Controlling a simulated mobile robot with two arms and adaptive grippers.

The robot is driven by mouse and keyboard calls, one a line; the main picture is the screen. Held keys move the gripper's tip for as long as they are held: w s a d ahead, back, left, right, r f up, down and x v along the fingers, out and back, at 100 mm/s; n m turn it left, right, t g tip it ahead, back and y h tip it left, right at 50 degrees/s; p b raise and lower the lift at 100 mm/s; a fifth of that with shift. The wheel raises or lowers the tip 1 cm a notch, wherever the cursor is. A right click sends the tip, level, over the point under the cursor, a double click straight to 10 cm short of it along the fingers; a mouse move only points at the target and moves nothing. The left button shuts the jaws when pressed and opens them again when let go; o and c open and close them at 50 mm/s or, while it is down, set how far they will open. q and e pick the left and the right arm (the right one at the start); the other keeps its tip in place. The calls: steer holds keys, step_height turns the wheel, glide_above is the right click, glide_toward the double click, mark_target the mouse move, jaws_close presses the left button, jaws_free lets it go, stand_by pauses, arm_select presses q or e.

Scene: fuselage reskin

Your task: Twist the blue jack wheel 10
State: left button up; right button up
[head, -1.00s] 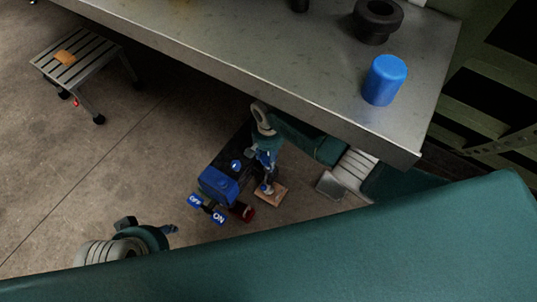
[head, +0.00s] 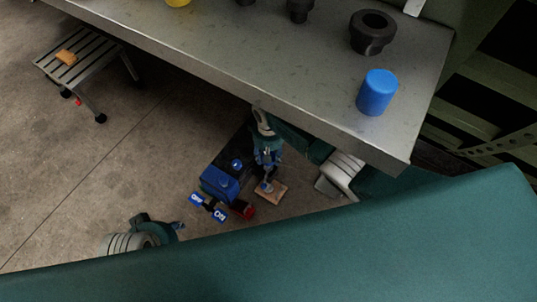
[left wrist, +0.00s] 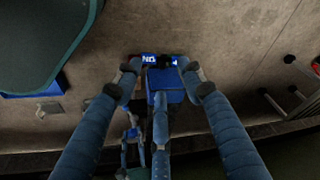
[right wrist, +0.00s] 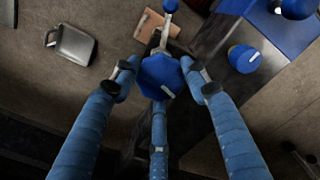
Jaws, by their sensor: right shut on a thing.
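My right gripper (head: 267,155) is below the bench's front edge. In the right wrist view its fingers (right wrist: 158,78) are closed around a blue faceted wheel (right wrist: 162,77), which I take to be the jack wheel. A metal rod with a blue knob (right wrist: 170,6) reaches beyond it, over a wooden block (right wrist: 153,35) on the floor. The wheel is mostly hidden in the head view. My left gripper (head: 180,226) is open and empty. In its own view (left wrist: 161,76) a blue box (left wrist: 166,82) lies behind its fingers.
A dark unit with a blue box (head: 219,183) and OFF/ON labels (head: 208,206) stands beside the wooden block. A metal bench (head: 230,55) overhangs from the back, bearing a blue cylinder (head: 377,92) and a black ring part (head: 374,32). A step stool (head: 88,62) stands at far left.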

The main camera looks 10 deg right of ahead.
steer(key=shift+s+a+f+n, duration=0.2)
steer(key=shift+s+n, duration=0.25)
steer(key=shift+n, duration=0.55)
steer(key=n, duration=0.4)
steer(key=shift+d, duration=0.1)
steer(key=n, duration=0.4)
steer(key=shift+d, duration=0.1)
steer(key=n, duration=0.5)
steer(key=shift+w+d, duration=0.15)
arm_select(q)
steer(key=shift+v, duration=0.85)
arm_select(e)
steer(key=n, duration=0.4)
steer(key=shift+w+d, duration=0.1)
steer(key=shift+w, duration=0.05)
steer(key=shift+n, duration=0.4)
arm_select(q)
steer(key=shift+a, duration=0.1)
arm_select(e)
steer(key=shift+w+d+r, duration=0.1)
steer(key=o, duration=1.1)
steer(key=shift+o, duration=0.2)
